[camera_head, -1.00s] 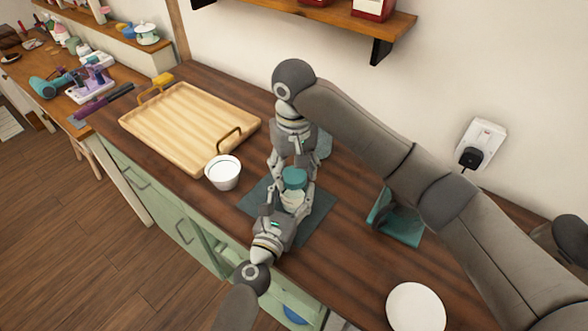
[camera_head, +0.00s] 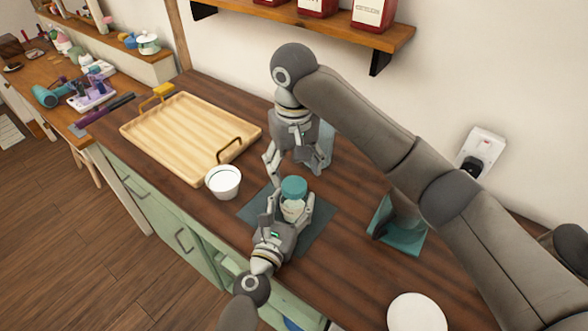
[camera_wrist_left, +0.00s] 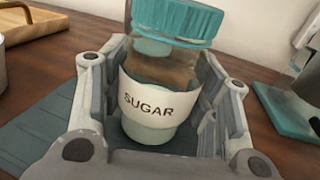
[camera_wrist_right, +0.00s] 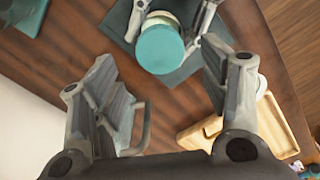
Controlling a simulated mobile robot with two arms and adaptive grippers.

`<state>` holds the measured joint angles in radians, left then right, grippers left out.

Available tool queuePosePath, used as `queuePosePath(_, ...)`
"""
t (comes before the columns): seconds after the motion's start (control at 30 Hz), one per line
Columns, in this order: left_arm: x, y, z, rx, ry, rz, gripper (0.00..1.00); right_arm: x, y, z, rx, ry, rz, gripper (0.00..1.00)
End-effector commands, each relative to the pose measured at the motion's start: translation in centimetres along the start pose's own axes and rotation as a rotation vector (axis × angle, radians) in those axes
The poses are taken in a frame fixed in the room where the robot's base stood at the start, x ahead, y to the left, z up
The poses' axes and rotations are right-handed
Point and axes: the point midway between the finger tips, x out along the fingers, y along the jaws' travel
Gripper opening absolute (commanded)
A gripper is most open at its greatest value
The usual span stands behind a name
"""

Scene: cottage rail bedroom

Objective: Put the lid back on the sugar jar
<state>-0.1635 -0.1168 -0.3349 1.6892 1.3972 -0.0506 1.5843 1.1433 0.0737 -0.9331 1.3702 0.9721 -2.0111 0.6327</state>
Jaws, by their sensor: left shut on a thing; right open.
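The sugar jar (camera_head: 293,208) is a clear glass jar with a white label reading SUGAR, clear in the left wrist view (camera_wrist_left: 158,108). It stands upright above the dark mat (camera_head: 318,222). The teal ribbed lid (camera_head: 294,187) sits on top of the jar, roughly level; it also shows in the left wrist view (camera_wrist_left: 180,20) and right wrist view (camera_wrist_right: 160,49). I cannot tell how tightly it is seated. My left gripper (camera_head: 288,212) is shut on the jar's body. My right gripper (camera_head: 298,166) is open and empty, behind the lid and apart from it.
A white cup (camera_head: 223,182) stands left of the mat, near a wooden tray (camera_head: 190,135) with handles. A teal-based object (camera_head: 405,238) is to the right, and a white plate (camera_head: 417,313) lies at the front right. A shelf (camera_head: 340,33) with red-and-white canisters hangs above.

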Motion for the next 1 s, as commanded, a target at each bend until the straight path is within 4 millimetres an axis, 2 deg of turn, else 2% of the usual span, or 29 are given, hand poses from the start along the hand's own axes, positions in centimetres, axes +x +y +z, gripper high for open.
queuePosePath(0.17,0.0,0.0,0.0,0.0,0.0,0.0,0.0,-0.1,0.0,-0.1,-0.021,0.002,0.0,0.66)
queuePosePath(0.27,0.0,0.0,0.0,0.0,0.0,0.0,0.0,-0.5,-0.1,-0.2,-0.096,0.007,0.004,0.66)
queuePosePath(0.7,0.0,0.0,0.0,0.0,0.0,0.0,0.0,-3.0,-0.1,-0.2,-0.771,0.006,0.008,0.66)
queuePosePath(0.83,0.0,0.0,0.0,0.0,0.0,0.0,0.0,-3.3,0.0,-0.1,-0.888,0.001,0.003,0.66)
queuePosePath(1.0,0.0,0.0,0.0,0.0,0.0,0.0,0.0,-3.5,0.0,0.0,-0.95,0.0,-0.002,0.66)
